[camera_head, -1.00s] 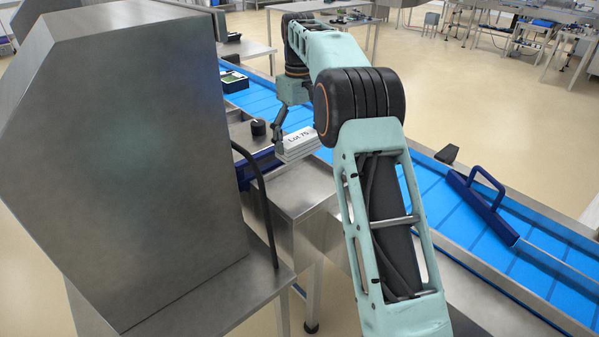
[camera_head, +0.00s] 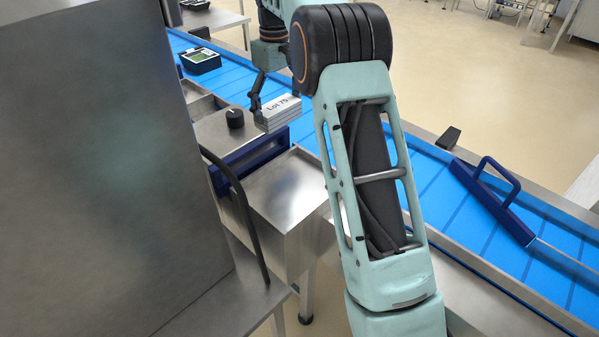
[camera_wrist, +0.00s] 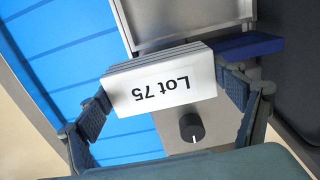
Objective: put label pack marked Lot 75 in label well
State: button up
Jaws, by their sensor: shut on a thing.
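The label pack marked Lot 75 (camera_head: 281,112) is a white-topped stack, held in the air near the machine's steel deck and the blue conveyor. In the wrist view the pack (camera_wrist: 165,85) fills the middle, its print upside down. My gripper (camera_wrist: 168,95) is shut on it, one finger at each short end. In the head view my gripper (camera_head: 257,100) is partly hidden by the pack and arm. I cannot tell for sure which opening is the label well; a steel recess (camera_head: 203,106) lies beyond the black knob, and its inside is only partly visible.
The black knob (camera_head: 235,118) stands on the deck beside the pack. A dark blue bar (camera_head: 250,160) borders a steel box (camera_head: 290,190). The large steel housing (camera_head: 90,170) blocks the left.

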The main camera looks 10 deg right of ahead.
jog(key=s+d+f, duration=0.1)
jog(key=s+f, duration=0.2)
jog(key=s+d+f, duration=0.1)
jog(key=s+f, duration=0.2)
jog(key=s, duration=0.1)
jog(key=s+d+f, duration=0.1)
jog(key=s+f, duration=0.1)
jog(key=s, duration=0.2)
jog(key=shift+d+f, duration=0.4)
notch_tip(320, 180, down, 2)
jog(key=shift+s+f, duration=0.15)
jog(key=shift+f, duration=0.5)
jog(key=shift+f, duration=0.1)
jog(key=o, duration=1.2)
notch_tip(320, 180, up, 12)
jog(key=shift+r, duration=0.15)
